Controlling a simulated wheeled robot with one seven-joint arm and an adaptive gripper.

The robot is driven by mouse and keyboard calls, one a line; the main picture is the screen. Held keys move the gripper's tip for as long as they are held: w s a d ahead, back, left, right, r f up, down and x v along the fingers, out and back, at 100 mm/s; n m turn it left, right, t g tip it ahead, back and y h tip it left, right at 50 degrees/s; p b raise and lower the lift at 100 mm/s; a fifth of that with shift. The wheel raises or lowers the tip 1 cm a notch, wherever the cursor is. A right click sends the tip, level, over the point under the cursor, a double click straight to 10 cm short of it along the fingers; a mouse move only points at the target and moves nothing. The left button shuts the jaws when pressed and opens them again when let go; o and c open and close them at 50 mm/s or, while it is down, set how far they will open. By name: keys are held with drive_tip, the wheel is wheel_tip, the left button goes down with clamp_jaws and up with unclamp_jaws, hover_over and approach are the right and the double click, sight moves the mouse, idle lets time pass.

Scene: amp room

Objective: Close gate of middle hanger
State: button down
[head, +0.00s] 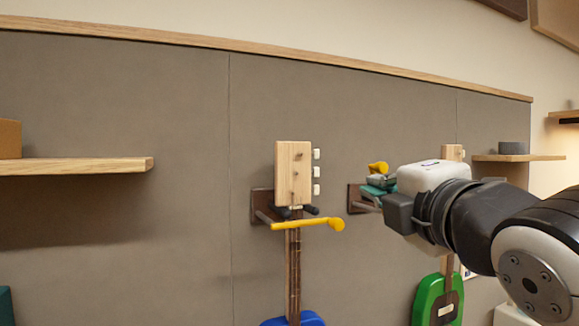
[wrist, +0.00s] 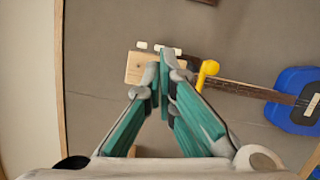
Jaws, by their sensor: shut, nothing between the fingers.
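The middle hanger (head: 262,207) has a dark wooden wall plate and holds a guitar with a light wood headstock (head: 293,172) and a blue body (head: 292,320). Its yellow gate (head: 308,224) lies across the front of the neck, with its rounded end right of the neck. I cannot tell whether that end touches the other prong. In the wrist view, the yellow end (wrist: 208,70) shows just right of my fingertips, beyond the headstock (wrist: 139,68). My gripper (head: 374,191), with teal fingers, is shut and empty, right of the guitar. The fingertips (wrist: 160,72) partly hide the headstock and upper neck.
Behind my gripper is another hanger (head: 354,197) with a yellow part (head: 378,168) and a green guitar (head: 436,300). Wooden shelves stand out at left (head: 80,166) and right (head: 505,158). The grey wall panel (head: 150,80) is bare above the middle hanger.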

drive_tip(key=shift+w, duration=0.1)
drive_tip(key=w+d+r+p, duration=0.1)
drive_tip(key=w+d+p, duration=0.1)
drive_tip(key=w, duration=0.9)
drive_tip(key=shift+d+p, duration=0.35)
drive_tip(key=shift+d, duration=0.15)
drive_tip(key=shift+r, duration=0.15)
